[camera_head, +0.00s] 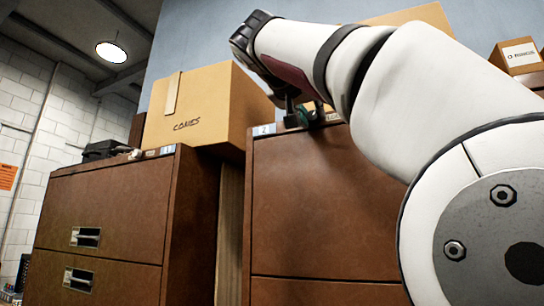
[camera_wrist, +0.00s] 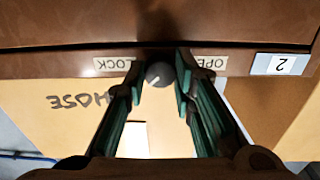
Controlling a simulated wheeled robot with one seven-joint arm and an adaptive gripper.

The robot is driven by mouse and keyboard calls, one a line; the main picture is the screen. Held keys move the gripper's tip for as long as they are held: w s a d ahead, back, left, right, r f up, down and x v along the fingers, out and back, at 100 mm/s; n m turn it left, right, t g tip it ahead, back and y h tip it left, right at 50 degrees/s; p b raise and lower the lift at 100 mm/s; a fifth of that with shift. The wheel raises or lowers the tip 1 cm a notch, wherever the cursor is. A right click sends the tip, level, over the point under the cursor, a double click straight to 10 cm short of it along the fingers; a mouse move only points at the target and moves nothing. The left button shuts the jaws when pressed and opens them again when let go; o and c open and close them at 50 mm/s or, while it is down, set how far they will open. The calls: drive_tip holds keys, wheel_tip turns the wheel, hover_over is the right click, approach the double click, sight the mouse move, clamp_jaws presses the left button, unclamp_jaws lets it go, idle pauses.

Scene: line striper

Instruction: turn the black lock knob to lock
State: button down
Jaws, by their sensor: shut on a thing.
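The black lock knob (camera_wrist: 160,73) is on the top front edge of the brown cabinet (camera_wrist: 45,62), between an upside-down LOCK label (camera_wrist: 115,64) on the left and an OPEN label (camera_wrist: 207,63) on the right, partly covered. A short pale mark shows on the knob; I cannot tell its exact direction. My gripper (camera_wrist: 159,80) is shut on the knob, one green-padded finger at each side. In the head view my gripper (camera_head: 301,114) is at the top edge of the right brown cabinet (camera_head: 320,205); the knob is hidden there.
A cardboard box marked CONES (camera_head: 195,108) stands to the left, above a second brown cabinet (camera_head: 105,225). A small box (camera_head: 518,55) is at the far right. The wrist view shows a box marked HOSE (camera_wrist: 60,120) behind the knob and a label 2 (camera_wrist: 281,64).

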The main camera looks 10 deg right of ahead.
drive_tip(key=shift+f, duration=0.1)
drive_tip(key=c, duration=1.3)
unclamp_jaws()
drive_tip(key=shift+c, duration=0.2)
drive_tip(key=v, duration=1.2)
